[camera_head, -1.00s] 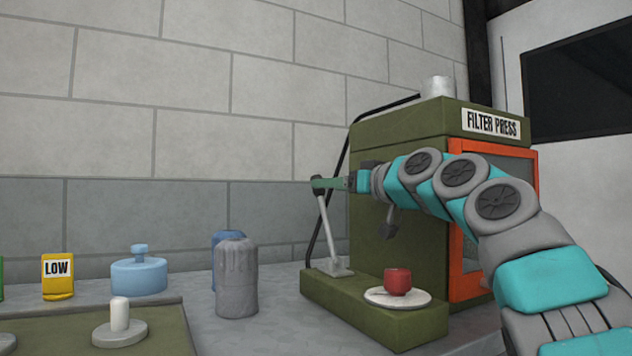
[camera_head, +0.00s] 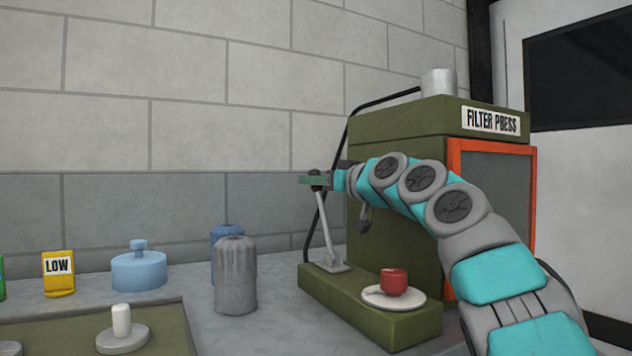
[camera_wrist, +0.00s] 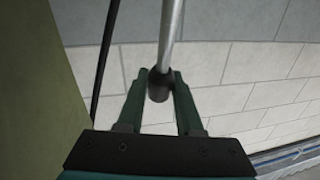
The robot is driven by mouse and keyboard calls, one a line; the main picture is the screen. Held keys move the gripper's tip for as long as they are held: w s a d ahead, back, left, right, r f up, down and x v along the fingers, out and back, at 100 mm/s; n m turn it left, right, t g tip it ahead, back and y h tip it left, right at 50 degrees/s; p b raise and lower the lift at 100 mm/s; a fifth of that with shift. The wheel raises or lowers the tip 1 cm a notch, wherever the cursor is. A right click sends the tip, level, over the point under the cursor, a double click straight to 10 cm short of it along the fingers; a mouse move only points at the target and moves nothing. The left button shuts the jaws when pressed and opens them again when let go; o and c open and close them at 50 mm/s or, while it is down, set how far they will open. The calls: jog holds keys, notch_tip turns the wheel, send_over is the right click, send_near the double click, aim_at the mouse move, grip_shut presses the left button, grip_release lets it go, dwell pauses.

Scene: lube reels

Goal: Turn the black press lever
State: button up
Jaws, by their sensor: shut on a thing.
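The press lever is a thin grey metal rod (camera_head: 327,232) with a black knob at its top. It rises from the left end of the green filter press (camera_head: 400,150) and leans slightly left. My gripper (camera_head: 308,181) comes in from the right and is shut on the knob end. In the wrist view, the black knob (camera_wrist: 158,86) sits between the green fingers of my gripper (camera_wrist: 160,82), and the rod runs off the top of the view. The fingers partly hide the knob in the head view.
A red cup (camera_head: 393,282) sits on a white saucer (camera_head: 418,299) on the press ledge, seeming tilted. Grey (camera_head: 236,275) and blue (camera_head: 226,233) bottles stand left of the press. A black hose (camera_head: 342,150) curves behind the lever.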

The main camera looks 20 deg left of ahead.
grip_shut()
dwell(0.9)
